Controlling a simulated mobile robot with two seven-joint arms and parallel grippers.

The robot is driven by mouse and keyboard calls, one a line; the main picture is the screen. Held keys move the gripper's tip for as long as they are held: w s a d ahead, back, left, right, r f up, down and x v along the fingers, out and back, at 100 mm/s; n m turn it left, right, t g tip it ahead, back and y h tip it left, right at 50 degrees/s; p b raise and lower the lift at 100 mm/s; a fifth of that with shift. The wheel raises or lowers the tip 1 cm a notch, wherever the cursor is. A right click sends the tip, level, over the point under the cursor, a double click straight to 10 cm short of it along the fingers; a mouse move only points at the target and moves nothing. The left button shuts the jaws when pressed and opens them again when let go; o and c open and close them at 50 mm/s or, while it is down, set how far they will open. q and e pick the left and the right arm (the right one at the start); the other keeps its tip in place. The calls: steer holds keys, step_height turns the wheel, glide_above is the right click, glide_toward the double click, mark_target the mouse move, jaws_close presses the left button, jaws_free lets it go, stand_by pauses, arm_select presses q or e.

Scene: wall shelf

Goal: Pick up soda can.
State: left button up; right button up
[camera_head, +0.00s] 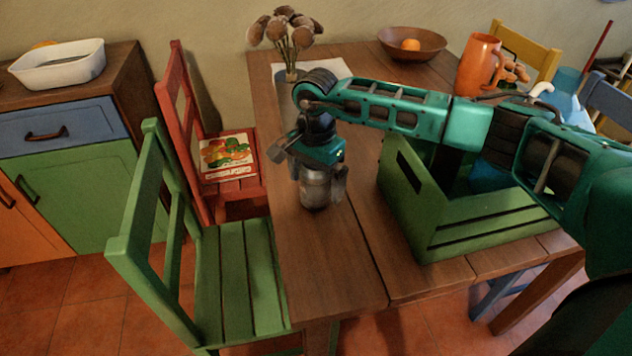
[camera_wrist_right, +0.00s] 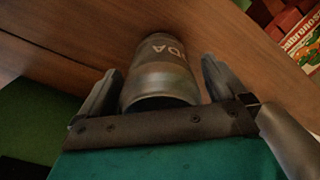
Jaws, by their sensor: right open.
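The soda can (camera_head: 316,190) is a grey metal can standing on the wooden table, near its left edge. My right gripper (camera_head: 318,178) is over the can from above, with one finger on each side of it. In the right wrist view the can (camera_wrist_right: 160,72) lies between the two open fingers of the gripper (camera_wrist_right: 158,85), and part of its lettering, "DA", shows. A gap shows between the can and the right finger there; whether the left finger touches it I cannot tell. My left gripper is not in view.
A green crate (camera_head: 412,205) stands on the table right of the can, under my right arm. A vase of dried flowers (camera_head: 287,45), a bowl with an orange (camera_head: 412,57) and an orange pitcher (camera_head: 477,65) stand farther back. A green chair (camera_head: 235,268) is at the left.

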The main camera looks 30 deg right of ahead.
steer(key=c, duration=1.1)
steer(key=shift+r, duration=0.15)
step_height(320, 180, up, 20)
steer(key=shift+f+p, duration=0.1)
steer(key=shift+p, duration=0.65)
